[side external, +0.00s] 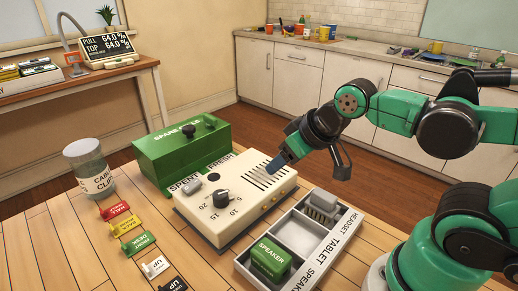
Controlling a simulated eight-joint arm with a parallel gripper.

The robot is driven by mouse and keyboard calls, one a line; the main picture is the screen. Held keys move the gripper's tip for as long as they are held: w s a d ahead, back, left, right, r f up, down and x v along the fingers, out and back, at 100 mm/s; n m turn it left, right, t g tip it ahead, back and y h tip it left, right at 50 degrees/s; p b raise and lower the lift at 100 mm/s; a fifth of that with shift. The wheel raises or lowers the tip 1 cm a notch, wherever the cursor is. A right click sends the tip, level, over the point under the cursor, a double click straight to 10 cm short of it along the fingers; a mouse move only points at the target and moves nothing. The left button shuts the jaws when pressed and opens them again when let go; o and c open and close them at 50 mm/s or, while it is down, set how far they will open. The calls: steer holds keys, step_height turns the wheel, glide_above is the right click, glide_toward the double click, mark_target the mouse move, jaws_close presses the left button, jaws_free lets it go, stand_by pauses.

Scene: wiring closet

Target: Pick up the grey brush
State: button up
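A small grey ribbed piece that looks like the grey brush (321,204) lies in the far compartment of a white tray (292,255) marked headset, tablet and speaker. My gripper (308,172) is above and to the left of it, over the gap between the tray and a cream box. Its two fingers are spread wide, with nothing seen between them. One finger is over the slotted top of the cream box; the other is above the tray's far end. The gripper is apart from the grey piece.
The cream box (225,210) with a black knob and a green box (182,155) stand left of the tray. A green speaker block (270,258) fills the tray's near compartment; the middle one looks empty. A labelled jar (90,168) and several coloured tags (134,244) are further left.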

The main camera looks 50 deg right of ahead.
steer(key=shift+o, duration=1.1)
steer(key=g, duration=0.7)
glide_above(325, 195)
steer(key=f, duration=0.4)
steer(key=shift+w+f, duration=0.2)
steer(key=shift+s+f, duration=0.15)
steer(key=shift+f, duration=2.7)
